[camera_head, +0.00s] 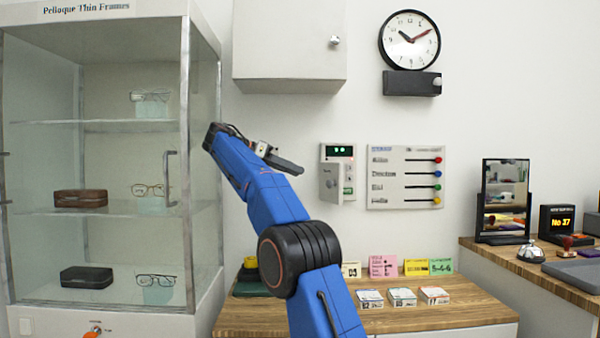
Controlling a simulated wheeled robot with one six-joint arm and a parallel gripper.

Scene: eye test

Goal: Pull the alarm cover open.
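A small alarm-like panel (338,158) with a green-lit display is fixed to the wall right of centre. Small coloured buttons show to the right of the cover. My gripper (290,166) is left of the panel, at the end of my blue arm, with a visible gap in the picture between them. Its dark end points right and slightly down. My arm partly hides it, and whether its fingers are apart is unclear.
A glass cabinet (188,120) with eyeglasses stands at the left. A white wall cupboard (285,45) hangs above. A clock (409,40) has a dark knobbed box (408,84) below it. A chart with coloured knobs (405,178) adjoins the panel. Below is a wooden counter (450,312) with cards.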

